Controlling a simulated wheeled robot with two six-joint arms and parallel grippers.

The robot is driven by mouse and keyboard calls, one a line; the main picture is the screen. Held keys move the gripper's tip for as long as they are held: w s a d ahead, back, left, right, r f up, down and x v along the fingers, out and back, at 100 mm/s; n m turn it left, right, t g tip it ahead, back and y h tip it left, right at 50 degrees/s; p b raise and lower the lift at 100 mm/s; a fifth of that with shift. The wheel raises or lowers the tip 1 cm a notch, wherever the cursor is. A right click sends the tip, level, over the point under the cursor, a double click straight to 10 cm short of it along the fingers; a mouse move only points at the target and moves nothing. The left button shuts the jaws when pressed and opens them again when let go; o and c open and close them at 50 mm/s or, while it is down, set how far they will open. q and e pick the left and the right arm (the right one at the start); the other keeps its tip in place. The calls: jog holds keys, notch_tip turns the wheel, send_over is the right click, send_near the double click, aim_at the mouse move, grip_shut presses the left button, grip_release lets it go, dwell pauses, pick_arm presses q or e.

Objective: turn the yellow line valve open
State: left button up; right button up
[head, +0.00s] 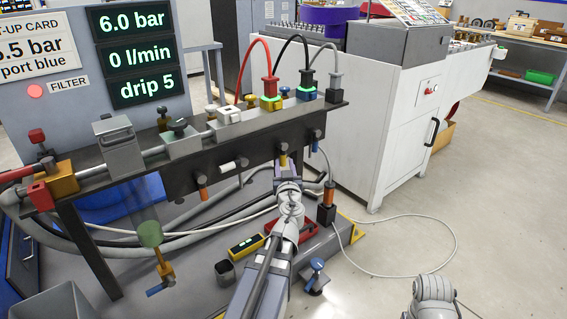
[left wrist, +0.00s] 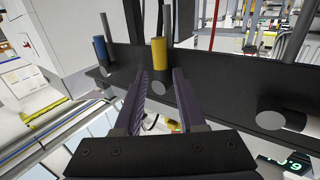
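The yellow line valve's handle (head: 283,160) hangs upright under the dark manifold rail in the head view, just beyond my left gripper (head: 286,175). In the left wrist view the yellow handle (left wrist: 159,53) is a short cylinder beside a round grey boss. My left gripper (left wrist: 160,90) is open there, its dark fingers on either side of the line to the handle. The handle shows between and beyond the tips; I cannot tell if either finger touches it. My right gripper is not in view; only part of my right arm shows at lower right.
The display (head: 137,54) reads 0 l/min. Hoses and a cable lie below. The floor at right is mostly clear.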

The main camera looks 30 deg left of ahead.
pick_arm(q)
jog(key=v, duration=0.4)
jog(key=shift+s+d, duration=0.15)
jog(key=shift+s, duration=0.05)
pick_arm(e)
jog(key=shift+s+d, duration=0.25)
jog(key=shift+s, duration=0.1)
